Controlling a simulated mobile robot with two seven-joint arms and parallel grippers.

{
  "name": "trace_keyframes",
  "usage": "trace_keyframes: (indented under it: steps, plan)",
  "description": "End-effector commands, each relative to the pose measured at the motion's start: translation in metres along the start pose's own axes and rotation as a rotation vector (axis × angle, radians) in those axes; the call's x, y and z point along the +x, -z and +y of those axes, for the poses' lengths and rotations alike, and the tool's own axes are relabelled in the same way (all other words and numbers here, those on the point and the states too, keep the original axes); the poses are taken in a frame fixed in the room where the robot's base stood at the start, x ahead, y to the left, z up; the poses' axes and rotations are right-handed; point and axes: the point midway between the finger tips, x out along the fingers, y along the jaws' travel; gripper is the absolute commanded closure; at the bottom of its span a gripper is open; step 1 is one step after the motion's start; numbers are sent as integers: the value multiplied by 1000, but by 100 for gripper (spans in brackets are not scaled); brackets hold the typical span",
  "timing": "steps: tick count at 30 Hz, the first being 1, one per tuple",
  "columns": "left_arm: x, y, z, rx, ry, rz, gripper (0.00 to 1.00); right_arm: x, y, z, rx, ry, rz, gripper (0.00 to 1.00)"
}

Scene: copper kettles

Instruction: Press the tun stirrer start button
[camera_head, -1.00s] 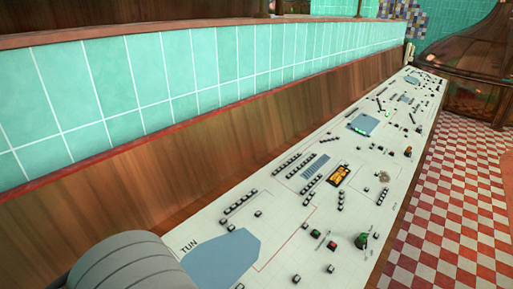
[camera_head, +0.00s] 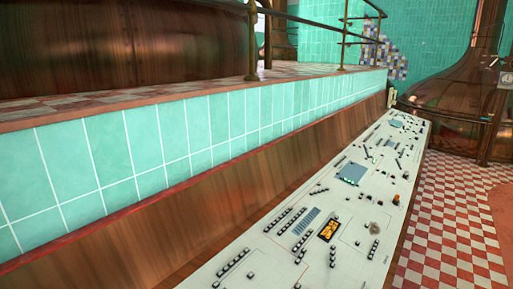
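The long, pale control panel (camera_head: 262,262) runs from the bottom middle toward the upper right, set in a wooden console. It carries rows of small black buttons (camera_head: 290,221), a lit orange display (camera_head: 328,229) and blue-grey plates (camera_head: 352,172). The labels are too small to read, and I cannot tell which control is the tun stirrer start button. The near end of the panel, with the TUN label seen earlier, is outside the current view. Neither of my grippers is in view.
A wooden backboard (camera_head: 200,235) and a teal tiled wall (camera_head: 150,150) rise behind the panel. A raised checkered platform with a brass railing (camera_head: 318,28) and copper kettle (camera_head: 110,45) stands above. Another copper kettle (camera_head: 450,85) is at right. The checkered floor (camera_head: 455,215) beside the panel is clear.

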Motion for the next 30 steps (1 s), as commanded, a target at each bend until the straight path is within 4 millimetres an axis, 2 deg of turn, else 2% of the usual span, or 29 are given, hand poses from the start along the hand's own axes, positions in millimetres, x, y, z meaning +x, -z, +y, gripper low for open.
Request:
trace_keyframes:
  steps: [2, 21, 30]
  plan:
    - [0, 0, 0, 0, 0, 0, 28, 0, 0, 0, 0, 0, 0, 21]
    - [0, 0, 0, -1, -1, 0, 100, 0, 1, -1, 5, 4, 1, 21]
    - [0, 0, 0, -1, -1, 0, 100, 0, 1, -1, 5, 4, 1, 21]
